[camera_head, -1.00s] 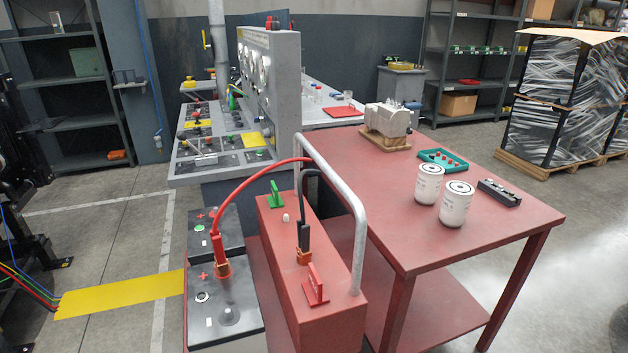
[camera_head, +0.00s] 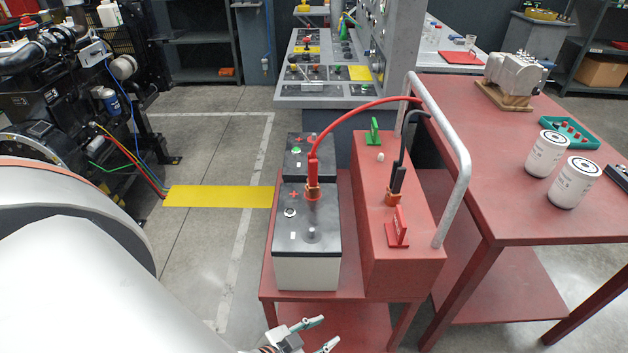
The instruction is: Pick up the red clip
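The red clip (camera_head: 313,172) stands upright on a battery (camera_head: 310,265) with a black top and pale lower body, at a terminal marked with a red plus. A red cable (camera_head: 360,112) arches from it towards the grey rail. My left gripper (camera_head: 324,332) shows at the bottom edge, below and in front of the battery. Its two fingers are apart, with nothing seen between them, and it is clear of the clip. My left arm fills the lower left. My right gripper is not in view.
A black clip (camera_head: 397,178) stands on the red box (camera_head: 405,270), near a red switch (camera_head: 397,228) and a green one (camera_head: 372,132). A grey rail (camera_head: 455,160) rises beside the box. White filters (camera_head: 575,183) stand on the red table (camera_head: 500,222). Engine (camera_head: 70,110) at left.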

